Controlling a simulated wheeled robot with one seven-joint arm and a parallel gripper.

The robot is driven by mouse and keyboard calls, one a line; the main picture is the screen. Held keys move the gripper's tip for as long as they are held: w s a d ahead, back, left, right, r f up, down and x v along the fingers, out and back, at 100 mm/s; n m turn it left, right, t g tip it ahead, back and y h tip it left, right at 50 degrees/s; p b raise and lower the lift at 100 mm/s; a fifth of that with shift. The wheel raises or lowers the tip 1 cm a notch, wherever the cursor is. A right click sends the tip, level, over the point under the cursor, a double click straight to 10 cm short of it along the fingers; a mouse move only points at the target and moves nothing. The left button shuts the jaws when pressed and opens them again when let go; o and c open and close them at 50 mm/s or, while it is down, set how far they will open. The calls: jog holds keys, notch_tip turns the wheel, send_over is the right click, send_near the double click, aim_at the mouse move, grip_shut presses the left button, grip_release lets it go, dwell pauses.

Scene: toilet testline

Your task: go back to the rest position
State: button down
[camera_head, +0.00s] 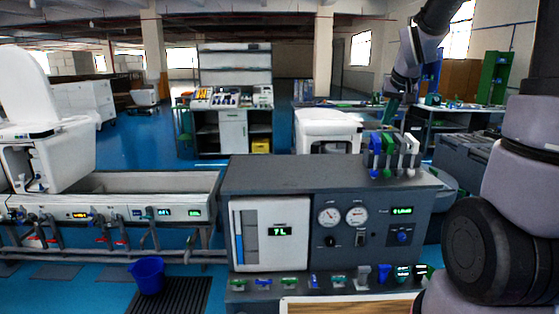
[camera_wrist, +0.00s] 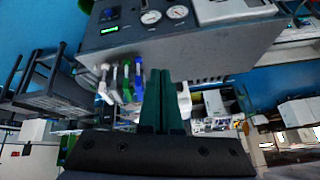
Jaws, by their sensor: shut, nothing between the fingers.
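My gripper (camera_head: 392,108) hangs at the end of my arm above the right part of the test bench, close over the levers in the head view. In the wrist view its two dark green fingers (camera_wrist: 161,75) are together, with nothing between them. The grey test bench (camera_head: 270,172) carries a row of upright levers, among them a blue lever (camera_head: 375,143), a green lever (camera_head: 388,146) and white levers (camera_head: 412,146). In the wrist view, which is upside down, the levers (camera_wrist: 126,80) stand to the left of the fingers. I cannot tell the exact gap to them.
A white toilet (camera_head: 45,150) stands on the test trough (camera_head: 150,185) at left. A blue bucket (camera_head: 148,275) is on a dark floor grate. Behind the bench are a white box-shaped unit (camera_head: 328,125) and a shelf workstation (camera_head: 234,115). Blue floor is open between them.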

jog(key=s+a+r, duration=0.2)
jog(key=s, duration=0.6)
jog(key=s+a+r+m+y, duration=0.1)
jog(key=s+a+r, duration=0.1)
jog(key=s, duration=0.6)
jog(key=s+a+r+y, duration=0.1)
jog(key=s+a+r, duration=0.1)
jog(key=s, duration=0.6)
jog(key=shift+s+a+r, duration=0.3)
jog(key=shift+r, duration=0.4)
jog(key=shift+t, duration=0.3)
